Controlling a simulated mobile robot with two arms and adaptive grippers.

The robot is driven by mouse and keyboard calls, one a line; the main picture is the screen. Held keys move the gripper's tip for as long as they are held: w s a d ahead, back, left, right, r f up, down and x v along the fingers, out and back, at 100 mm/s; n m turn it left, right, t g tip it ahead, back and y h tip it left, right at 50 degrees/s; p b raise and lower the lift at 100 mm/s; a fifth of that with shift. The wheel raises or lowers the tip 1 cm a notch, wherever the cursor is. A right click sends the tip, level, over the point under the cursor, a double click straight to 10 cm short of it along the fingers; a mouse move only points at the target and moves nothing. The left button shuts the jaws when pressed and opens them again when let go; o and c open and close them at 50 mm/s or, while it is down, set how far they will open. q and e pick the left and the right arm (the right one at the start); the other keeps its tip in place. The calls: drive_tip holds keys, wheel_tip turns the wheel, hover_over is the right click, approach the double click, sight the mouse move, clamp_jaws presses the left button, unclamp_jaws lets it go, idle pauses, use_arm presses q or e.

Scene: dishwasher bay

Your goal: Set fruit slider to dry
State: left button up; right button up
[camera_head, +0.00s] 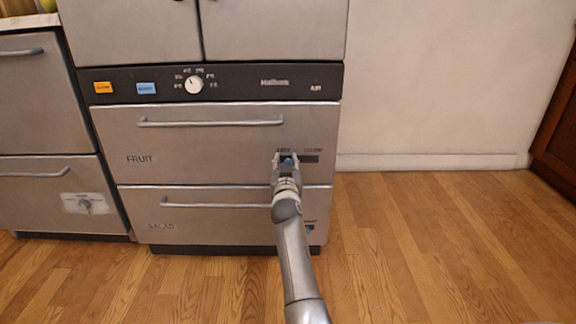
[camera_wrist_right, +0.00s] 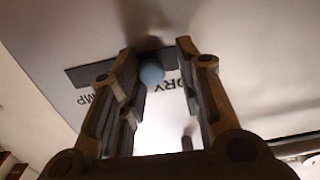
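The fruit drawer (camera_head: 205,160) has a dark horizontal slider slot (camera_head: 309,159) with a blue round knob (camera_head: 288,161). The knob is toward the left end of the slot in the head view. The right gripper (camera_head: 286,163) is in front of it. In the right wrist view the right gripper (camera_wrist_right: 157,62) is open, with one finger on each side of the blue knob (camera_wrist_right: 152,73). The knob looks nearer the left finger there; contact cannot be told. The left gripper is not in view.
Below is the salad drawer (camera_head: 200,227), its blue slider (camera_head: 309,229) partly behind my right arm. Bar handles (camera_head: 210,123) stick out from the drawers. A black panel (camera_head: 230,84) with a white dial (camera_head: 194,85) is above. Wooden floor (camera_head: 430,240) at right is clear.

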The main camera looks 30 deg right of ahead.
sight(286, 129)
drive_tip(key=shift+o, duration=0.3)
drive_tip(key=shift+d+r, duration=0.1)
drive_tip(key=shift+r, duration=0.15)
wheel_tip(286, 129, up, 10)
drive_tip(key=shift+f, duration=0.2)
idle(0.4)
